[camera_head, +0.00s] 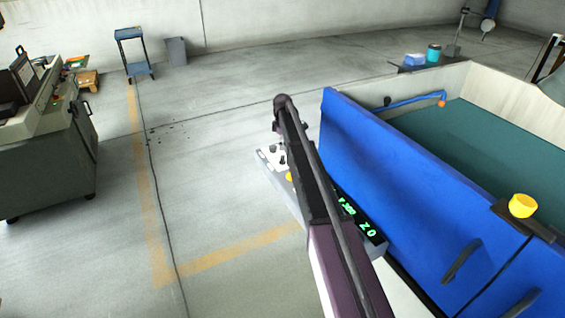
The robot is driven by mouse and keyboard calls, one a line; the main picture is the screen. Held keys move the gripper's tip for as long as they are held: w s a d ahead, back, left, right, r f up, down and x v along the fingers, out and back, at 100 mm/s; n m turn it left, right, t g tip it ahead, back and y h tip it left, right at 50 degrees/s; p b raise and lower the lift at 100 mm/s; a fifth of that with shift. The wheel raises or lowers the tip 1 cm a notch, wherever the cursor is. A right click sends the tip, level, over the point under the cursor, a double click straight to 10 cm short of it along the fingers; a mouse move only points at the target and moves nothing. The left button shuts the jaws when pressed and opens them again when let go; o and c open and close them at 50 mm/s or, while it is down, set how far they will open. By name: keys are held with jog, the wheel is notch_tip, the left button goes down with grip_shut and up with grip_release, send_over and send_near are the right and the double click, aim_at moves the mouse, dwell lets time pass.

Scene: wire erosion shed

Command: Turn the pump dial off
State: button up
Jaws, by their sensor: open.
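A control panel (268,158) with a white face stands left of the blue tank, partly behind my arm. Small dark knobs (282,160) and part of a yellow piece (289,177) show on its face. Green lit characters (367,226) glow on a black strip at its near end. A yellow round knob (522,206) sits on a dark bracket at the tank's right. I cannot tell which of these is the pump dial, or its setting. My arm reaches up over the panel. I cannot make out my gripper's fingers; the arm hides that area.
The blue tank (400,185) with dark handles fills the right side. A grey-green machine (50,150) stands at the left. A blue trolley (132,50) and a grey bin (176,51) stand far back.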

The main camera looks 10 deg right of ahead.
aim_at(282, 157)
jog(key=shift+f+b, duration=3.6)
jog(key=shift+f, duration=0.25)
jog(key=c, duration=1.1)
